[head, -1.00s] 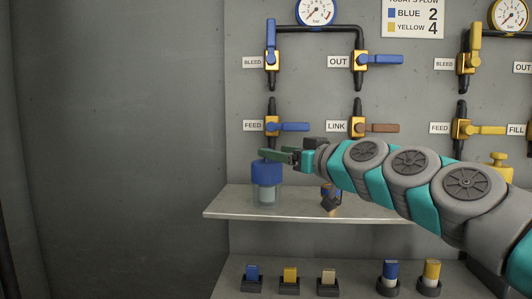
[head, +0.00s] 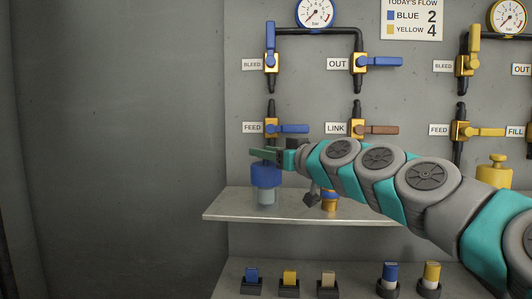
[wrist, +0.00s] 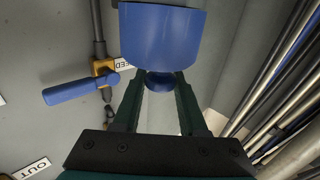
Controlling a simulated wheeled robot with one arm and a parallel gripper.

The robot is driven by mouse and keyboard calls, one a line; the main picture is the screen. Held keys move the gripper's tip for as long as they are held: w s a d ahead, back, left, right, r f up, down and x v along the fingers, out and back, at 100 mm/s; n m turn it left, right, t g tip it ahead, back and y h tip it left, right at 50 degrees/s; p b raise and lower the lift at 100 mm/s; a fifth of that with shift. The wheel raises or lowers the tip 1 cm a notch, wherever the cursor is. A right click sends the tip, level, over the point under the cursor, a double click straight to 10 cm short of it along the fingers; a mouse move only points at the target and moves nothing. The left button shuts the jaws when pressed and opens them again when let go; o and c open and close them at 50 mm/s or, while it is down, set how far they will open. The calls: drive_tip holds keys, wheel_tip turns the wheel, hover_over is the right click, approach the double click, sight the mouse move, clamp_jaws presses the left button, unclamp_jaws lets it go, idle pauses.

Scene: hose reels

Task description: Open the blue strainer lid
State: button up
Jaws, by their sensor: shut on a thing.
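The blue strainer lid (head: 266,176) sits at the top of a clear strainer bowl (head: 265,198) above the shelf. A pale inner part shows below the lid. My gripper (head: 265,155) reaches in from the right over the lid, its green fingers pointing left. In the wrist view the lid (wrist: 162,35) is large at the top, and my gripper (wrist: 160,82) is shut on the small blue knob (wrist: 160,80) on it. I cannot tell whether the lid is fully seated on the bowl.
The grey shelf (head: 225,210) carries the strainer; a small brass and blue fitting (head: 329,200) stands to its right, partly behind my arm. The FEED valve with a blue handle (head: 294,129) is just above. Several coloured plugs, one blue (head: 252,275), stand below. Left is bare wall.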

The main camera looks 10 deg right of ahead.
clamp_jaws()
idle(0.9)
